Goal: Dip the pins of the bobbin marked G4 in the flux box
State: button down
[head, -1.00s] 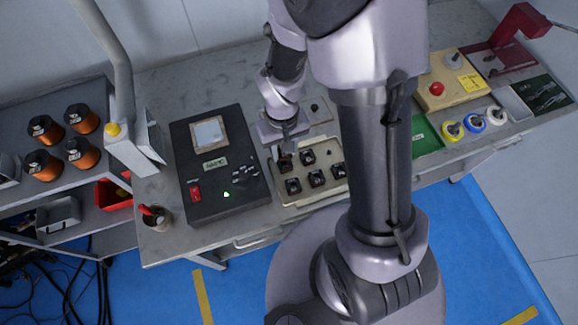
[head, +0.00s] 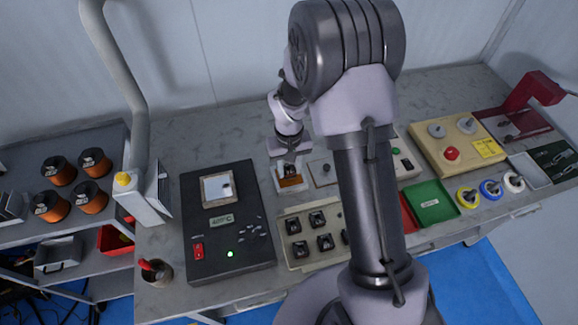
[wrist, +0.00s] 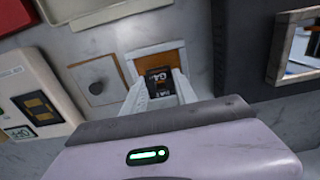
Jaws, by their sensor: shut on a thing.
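My gripper (head: 289,163) is shut on a small black bobbin (wrist: 159,80), with a light finger on each side. The bobbin's label shows in the wrist view and seems to read G4. The flux box (wrist: 135,74) is a small pale open box with orange-brown content. It also shows in the head view (head: 279,183), beyond the bobbin tray. The bobbin is over the box opening, within its outline. Its pins are hidden, and I cannot tell whether they touch the flux.
A square plate with a knob (head: 323,172) lies right of the box. The bobbin tray (head: 287,218) holds several black bobbins. A dark console (head: 228,250) with a screen stands at the left. A green tray (head: 432,194) and yellow block (head: 431,154) are at the right.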

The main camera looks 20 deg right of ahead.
jog(key=shift+f+b, duration=0.65)
jog(key=shift+f, duration=0.1)
dwell(0.3)
jog(key=shift+r, duration=0.1)
dwell(1.1)
notch_tip(320, 180, up, 6)
jog(key=p, duration=0.4)
jog(key=shift+f, duration=0.3)
